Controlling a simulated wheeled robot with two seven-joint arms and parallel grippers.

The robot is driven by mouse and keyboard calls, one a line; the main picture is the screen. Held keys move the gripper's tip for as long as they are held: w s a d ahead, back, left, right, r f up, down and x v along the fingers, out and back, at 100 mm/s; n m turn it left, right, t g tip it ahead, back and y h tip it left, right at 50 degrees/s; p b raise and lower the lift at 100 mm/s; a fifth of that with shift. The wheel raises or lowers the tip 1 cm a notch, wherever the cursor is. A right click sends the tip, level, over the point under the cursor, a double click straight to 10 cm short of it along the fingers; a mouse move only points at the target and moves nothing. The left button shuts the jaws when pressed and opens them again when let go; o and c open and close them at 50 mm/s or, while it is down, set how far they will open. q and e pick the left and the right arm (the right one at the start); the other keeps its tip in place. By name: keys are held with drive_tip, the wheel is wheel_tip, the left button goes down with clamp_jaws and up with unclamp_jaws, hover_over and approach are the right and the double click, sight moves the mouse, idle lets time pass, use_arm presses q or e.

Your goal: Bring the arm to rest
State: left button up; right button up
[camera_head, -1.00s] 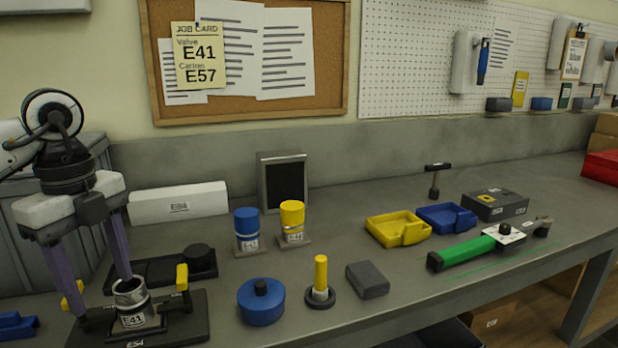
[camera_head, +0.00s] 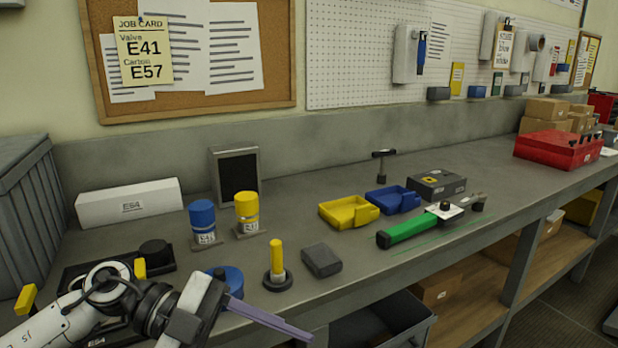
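My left arm reaches in from the lower left, low over the front of the bench. Its gripper (camera_head: 300,338) points right and down past the front edge, at the bottom of the picture. One purple finger shows, set off to one side of the gripper body; the other is cut off below. The gripper looks open, and nothing shows at the visible finger. My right gripper is out of view.
A blue round pot (camera_head: 234,284) stands right behind the gripper. A yellow-handled post (camera_head: 277,262) and a grey block (camera_head: 321,260) stand to its right. Yellow (camera_head: 345,212) and blue (camera_head: 388,201) trays and a green-handled tool (camera_head: 408,231) lie further right. A red case (camera_head: 556,148) is far right.

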use_arm(q)
drive_tip(key=w+d+r+n+t+h, duration=0.1)
drive_tip(key=d+r+n+t+h, duration=0.15)
drive_tip(key=d+h, duration=0.2)
drive_tip(key=w+a+f+n+t, duration=0.2)
drive_tip(key=w+f+n+t, duration=0.15)
drive_tip(key=n+t, duration=0.65)
drive_tip(key=w+a+f+n+t+y, duration=0.3)
drive_tip(key=a+f+n+t+y, duration=0.35)
drive_tip(key=f, duration=0.25)
drive_tip(key=s+a+f+n+g+y, duration=0.1)
drive_tip(key=s+a+f+n+y, duration=0.25)
drive_tip(key=f, duration=0.45)
drive_tip(key=s+a+f+n+g+y, duration=0.2)
drive_tip(key=s+f+y, duration=0.2)
drive_tip(key=f, duration=0.5)
drive_tip(key=s+a+f+n+g+y, duration=0.1)
drive_tip(key=s+a+f+g+y, duration=0.1)
drive_tip(key=s+f, duration=0.8)
drive_tip(key=s+a+g, duration=0.1)
drive_tip(key=s+g, duration=0.1)
drive_tip(key=shift+f+g, duration=0.3)
drive_tip(key=shift+f, duration=0.05)
drive_tip(key=shift+s+n, duration=0.1)
drive_tip(key=shift+n, duration=0.15)
